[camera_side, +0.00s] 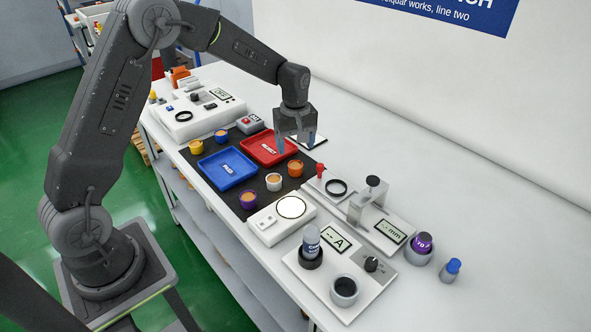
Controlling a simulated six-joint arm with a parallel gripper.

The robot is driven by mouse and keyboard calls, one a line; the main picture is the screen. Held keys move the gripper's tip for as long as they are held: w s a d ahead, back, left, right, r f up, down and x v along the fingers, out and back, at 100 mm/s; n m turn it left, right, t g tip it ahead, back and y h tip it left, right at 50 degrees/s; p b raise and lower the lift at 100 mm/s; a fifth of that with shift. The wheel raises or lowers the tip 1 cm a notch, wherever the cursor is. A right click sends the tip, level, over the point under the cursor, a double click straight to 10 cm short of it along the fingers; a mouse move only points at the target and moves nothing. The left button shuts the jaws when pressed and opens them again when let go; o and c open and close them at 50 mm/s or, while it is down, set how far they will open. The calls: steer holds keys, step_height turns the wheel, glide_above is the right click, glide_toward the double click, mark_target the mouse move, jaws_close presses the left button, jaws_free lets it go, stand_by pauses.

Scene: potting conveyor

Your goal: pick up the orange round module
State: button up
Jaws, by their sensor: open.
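The orange round module (295,169) stands upright on the dark mat (228,192), near the mat's right end, in the side view. My gripper (296,143) is open and empty. It hangs with its fingers pointing down, appearing above and a little behind the orange module in the picture. The module is clear of the fingers, and none of it is hidden by them. The exact height of the gripper over the mat is hard to tell.
A white module (273,182) stands close left of the orange one, with a purple one (248,200) beyond. Yellow (196,148) and blue (221,137) modules stand at the far side. Blue (225,185) and red (252,146) trays lie nearby. A white scale (265,226) and gauges border the mat.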

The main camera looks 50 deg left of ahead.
mark_target(295, 166)
step_height(295, 166, down, 7)
steer(key=shift+f, duration=0.15)
stand_by(0.4)
steer(key=c, duration=1)
